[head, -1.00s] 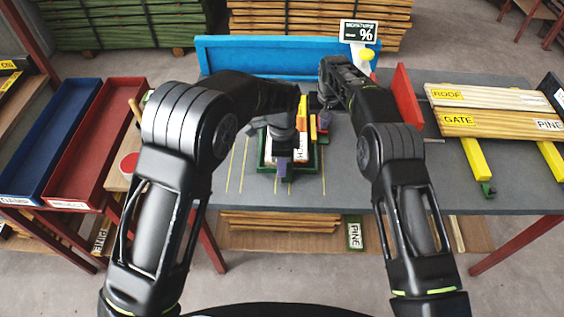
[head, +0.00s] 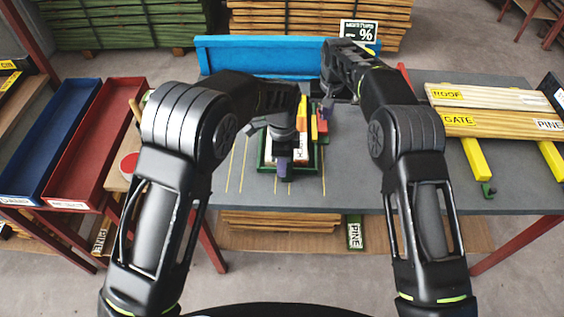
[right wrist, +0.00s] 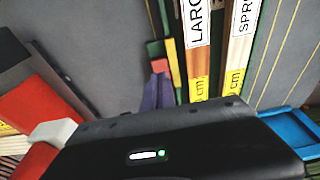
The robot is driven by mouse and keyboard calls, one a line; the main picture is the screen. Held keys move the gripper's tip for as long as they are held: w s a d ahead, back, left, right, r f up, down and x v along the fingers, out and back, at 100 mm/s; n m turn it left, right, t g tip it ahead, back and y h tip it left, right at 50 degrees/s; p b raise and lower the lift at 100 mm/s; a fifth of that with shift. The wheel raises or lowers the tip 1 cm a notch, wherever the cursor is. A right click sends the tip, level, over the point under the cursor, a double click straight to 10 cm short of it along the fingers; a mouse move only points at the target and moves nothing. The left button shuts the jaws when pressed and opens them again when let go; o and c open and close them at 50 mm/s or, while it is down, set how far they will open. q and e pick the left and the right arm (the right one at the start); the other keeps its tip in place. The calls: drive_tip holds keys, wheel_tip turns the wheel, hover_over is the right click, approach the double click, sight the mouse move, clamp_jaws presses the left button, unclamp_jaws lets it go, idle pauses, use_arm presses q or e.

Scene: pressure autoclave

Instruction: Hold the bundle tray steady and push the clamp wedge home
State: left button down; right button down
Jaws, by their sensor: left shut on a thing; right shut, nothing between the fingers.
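The green bundle tray (head: 316,161) lies on the grey table with labelled boards (head: 300,150) in it. My left gripper (head: 283,165) is shut on the tray at its near edge. A small red block (head: 322,125), which looks like the clamp wedge, sits beside a yellow strip (head: 314,128) at the tray's right side. In the right wrist view the red block (right wrist: 156,50) has a green part by it. My right gripper (right wrist: 158,92) is shut and empty, its purple fingertips close to the red block's far end; I cannot tell whether they touch.
A blue fence (head: 260,58) runs along the table's back, with a moisture display (head: 358,32) behind it. Boards (head: 490,108) lie on the right, on yellow bars. Red (head: 95,145) and blue (head: 50,135) bins stand at left.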

drive_tip(key=shift+s+r, duration=0.1)
drive_tip(key=shift+r, duration=0.35)
